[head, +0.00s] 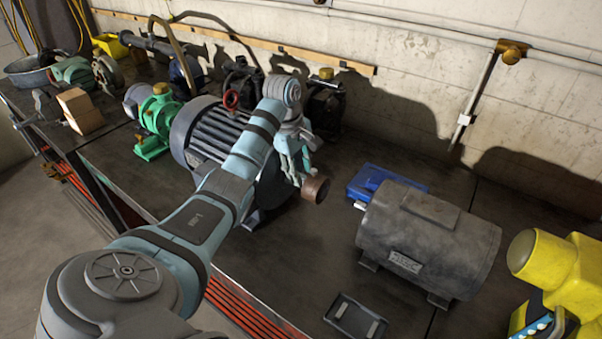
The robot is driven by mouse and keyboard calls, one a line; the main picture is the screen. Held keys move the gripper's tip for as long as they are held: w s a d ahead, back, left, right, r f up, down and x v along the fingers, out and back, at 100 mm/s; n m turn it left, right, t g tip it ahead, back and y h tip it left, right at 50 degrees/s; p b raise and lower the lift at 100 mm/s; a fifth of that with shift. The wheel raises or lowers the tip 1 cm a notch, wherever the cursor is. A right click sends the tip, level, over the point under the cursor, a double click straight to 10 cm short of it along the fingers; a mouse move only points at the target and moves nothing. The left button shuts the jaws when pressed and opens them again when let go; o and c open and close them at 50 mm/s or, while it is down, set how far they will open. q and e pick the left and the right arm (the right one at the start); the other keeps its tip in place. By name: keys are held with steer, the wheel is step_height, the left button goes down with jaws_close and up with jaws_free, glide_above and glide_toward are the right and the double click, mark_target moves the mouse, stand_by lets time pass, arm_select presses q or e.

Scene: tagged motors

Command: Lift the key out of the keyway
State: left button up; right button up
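A large grey finned motor (198,134) stands on the dark bench, left of centre. A short rusty brown shaft end (315,189) sticks out toward the right from its front face. My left gripper (300,178) hangs down just over that shaft, close to the motor's face. Its fingers are small and overlap in this view, so I cannot tell whether they are open or shut, or touching the shaft. The key and keyway cannot be made out; the gripper covers part of that area. My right gripper is not in view.
A grey cylindrical motor (425,245) with a nameplate stands to the right, a blue case (370,183) behind it. A black tray (356,317) lies near the front. A yellow machine (560,265) is at far right. A green pump (157,115) stands left. Bench between motors is clear.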

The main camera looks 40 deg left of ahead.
arm_select(q)
steer(key=shift+s+r, duration=0.2)
steer(key=shift+s, duration=0.05)
jaws_close()
steer(key=shift+w+f, duration=0.1)
